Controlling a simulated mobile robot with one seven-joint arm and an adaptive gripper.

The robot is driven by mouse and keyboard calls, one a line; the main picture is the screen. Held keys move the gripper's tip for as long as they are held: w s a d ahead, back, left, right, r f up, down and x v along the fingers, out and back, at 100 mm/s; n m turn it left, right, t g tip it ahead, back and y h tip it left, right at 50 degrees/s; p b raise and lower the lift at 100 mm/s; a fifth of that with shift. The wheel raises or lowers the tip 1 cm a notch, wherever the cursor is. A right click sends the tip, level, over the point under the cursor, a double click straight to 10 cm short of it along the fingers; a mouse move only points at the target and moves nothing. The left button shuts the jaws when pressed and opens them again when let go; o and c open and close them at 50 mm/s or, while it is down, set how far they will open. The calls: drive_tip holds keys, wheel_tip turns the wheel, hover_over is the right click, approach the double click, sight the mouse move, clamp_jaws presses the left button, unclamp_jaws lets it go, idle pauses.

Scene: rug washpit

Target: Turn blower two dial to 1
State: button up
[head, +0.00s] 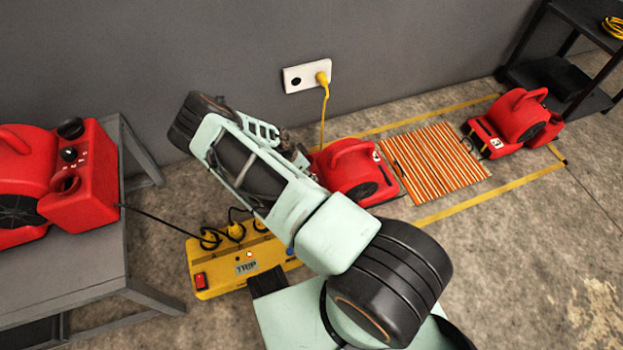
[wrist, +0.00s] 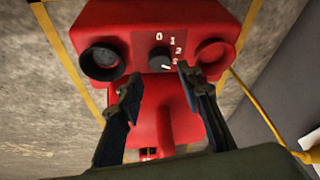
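In the wrist view a red blower (wrist: 165,110) shows its panel with a black dial (wrist: 159,59) and the marks 0, 1, 2 and 3. The dial's white pointer mark faces down and right, towards the 3. My gripper (wrist: 155,82) is open, its two black fingertips apart below the dial, the right one close to the 3. I cannot tell if a fingertip touches. In the head view the blower beside it is the middle red one (head: 350,173), partly hidden by my arm. Its label is too small to read surely.
A red blower (head: 88,175) stands on the grey table (head: 70,285) at left. Another (head: 518,122) stands beyond the striped rug (head: 440,163). A yellow power box (head: 210,275) with cables lies on the floor. A wall outlet (head: 306,76) holds a yellow plug.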

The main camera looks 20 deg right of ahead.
drive_tip(key=b+x, duration=0.1)
drive_tip(key=x, duration=0.4)
drive_tip(key=shift+w+d+f+b, duration=0.1)
drive_tip(key=shift+d+f+b, duration=0.1)
drive_tip(key=shift+f+b, duration=0.15)
drive_tip(key=shift+c, duration=0.6)
drive_tip(key=c, duration=0.7)
